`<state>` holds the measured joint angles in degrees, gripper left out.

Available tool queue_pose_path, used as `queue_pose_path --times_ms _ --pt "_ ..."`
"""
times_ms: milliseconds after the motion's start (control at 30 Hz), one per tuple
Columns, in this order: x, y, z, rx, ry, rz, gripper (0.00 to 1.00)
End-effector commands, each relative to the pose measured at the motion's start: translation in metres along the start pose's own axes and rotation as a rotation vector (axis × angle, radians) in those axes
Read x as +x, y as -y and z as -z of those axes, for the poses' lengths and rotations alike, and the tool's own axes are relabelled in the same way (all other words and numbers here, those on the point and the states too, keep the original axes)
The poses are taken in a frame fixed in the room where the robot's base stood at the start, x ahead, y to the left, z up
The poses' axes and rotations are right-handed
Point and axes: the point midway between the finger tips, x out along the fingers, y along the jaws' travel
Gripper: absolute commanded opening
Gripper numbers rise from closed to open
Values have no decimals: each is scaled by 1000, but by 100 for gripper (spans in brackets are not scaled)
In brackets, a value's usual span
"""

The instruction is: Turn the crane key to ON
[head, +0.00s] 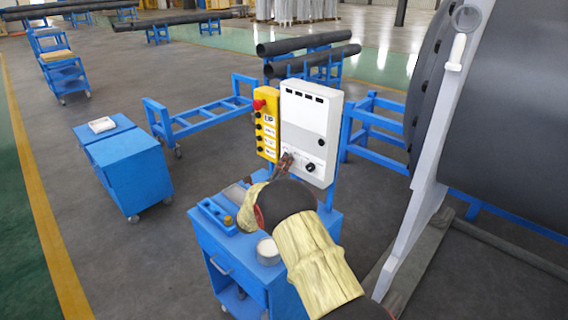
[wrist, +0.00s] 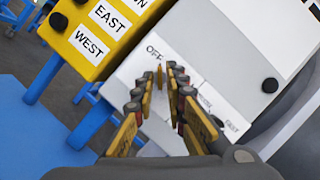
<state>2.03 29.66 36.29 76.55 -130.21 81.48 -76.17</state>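The white control box (head: 311,125) stands on a blue post, with a black knob low on its front. In the wrist view its white face (wrist: 215,55) carries an OFF label (wrist: 153,51) and a black knob at the right. A small upright brass-coloured piece (wrist: 159,76) shows just beyond my fingertips below OFF; it looks like the key, but I cannot tell its setting. My gripper (wrist: 160,93) points at this face, its padded fingers apart with a gap between them. In the head view my gripper (head: 287,163) is at the box's lower left, partly hidden by my arm.
A yellow button box (head: 266,132) with a red button adjoins the white box on the left. A blue cart (head: 234,258) below holds a blue block (head: 214,214) and a round tin (head: 268,250). A large dark shell (head: 510,110) stands at the right.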

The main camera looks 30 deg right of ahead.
Motion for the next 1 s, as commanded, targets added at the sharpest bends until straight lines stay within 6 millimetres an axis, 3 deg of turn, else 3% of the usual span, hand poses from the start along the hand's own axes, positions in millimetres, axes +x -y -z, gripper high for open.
queue_pose_path --times_ms 200,733,1000 --pt "0 0 0 0 0 0 0" --pt "0 -1 0 9 0 3 0" --pt "-1 -4 2 105 0 42 0"
